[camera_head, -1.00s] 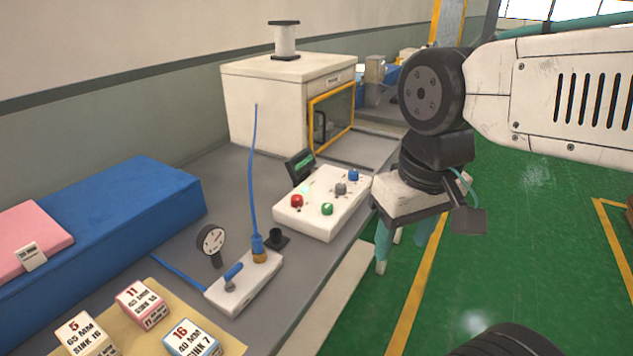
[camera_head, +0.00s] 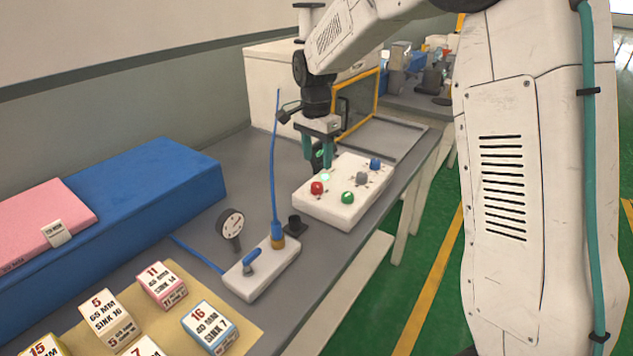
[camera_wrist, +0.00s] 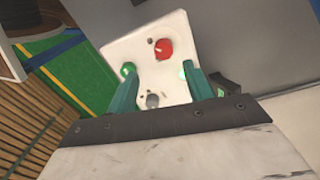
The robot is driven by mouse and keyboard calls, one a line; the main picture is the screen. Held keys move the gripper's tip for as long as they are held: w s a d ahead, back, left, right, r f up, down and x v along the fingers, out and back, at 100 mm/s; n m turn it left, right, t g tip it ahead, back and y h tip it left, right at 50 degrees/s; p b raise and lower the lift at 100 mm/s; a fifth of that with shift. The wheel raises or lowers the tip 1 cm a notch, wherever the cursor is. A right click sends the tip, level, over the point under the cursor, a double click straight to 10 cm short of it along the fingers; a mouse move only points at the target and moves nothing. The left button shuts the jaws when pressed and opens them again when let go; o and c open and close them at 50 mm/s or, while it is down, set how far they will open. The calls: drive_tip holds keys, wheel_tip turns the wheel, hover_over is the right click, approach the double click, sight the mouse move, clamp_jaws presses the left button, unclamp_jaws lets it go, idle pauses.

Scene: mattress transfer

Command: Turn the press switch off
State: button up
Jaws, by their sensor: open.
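A white control box (camera_head: 327,208) stands on the grey bench, with a red knob (camera_head: 316,187), a green knob (camera_head: 347,197), a grey knob (camera_head: 362,178), a blue knob (camera_head: 375,164) and a pale green lit spot (camera_head: 325,177). I cannot tell which is the press switch. My gripper (camera_head: 317,161) points down above the box's far left part, open and empty. In the wrist view its teal fingers (camera_wrist: 160,72) spread over the box; the red knob (camera_wrist: 163,49) shows beyond the tips, the green knob (camera_wrist: 128,69) by the left finger, the grey knob (camera_wrist: 152,100) between. The blue knob is hidden there.
A white cabinet (camera_head: 262,85) with an orange-framed door stands behind the box. A small valve block (camera_head: 262,272) with an upright blue tube, a gauge (camera_head: 230,225) and a black socket (camera_head: 295,225) stand in front. A blue mattress block (camera_head: 150,195) and labelled cubes lie left.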

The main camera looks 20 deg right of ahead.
sight(317, 184)
drive_tip(key=shift+w+f, duration=0.35)
drive_tip(key=shift+f, duration=0.5)
wheel_tip(317, 184, down, 7)
drive_tip(key=shift+s+r, duration=0.1)
drive_tip(key=shift+s, duration=0.05)
drive_tip(key=c, duration=1)
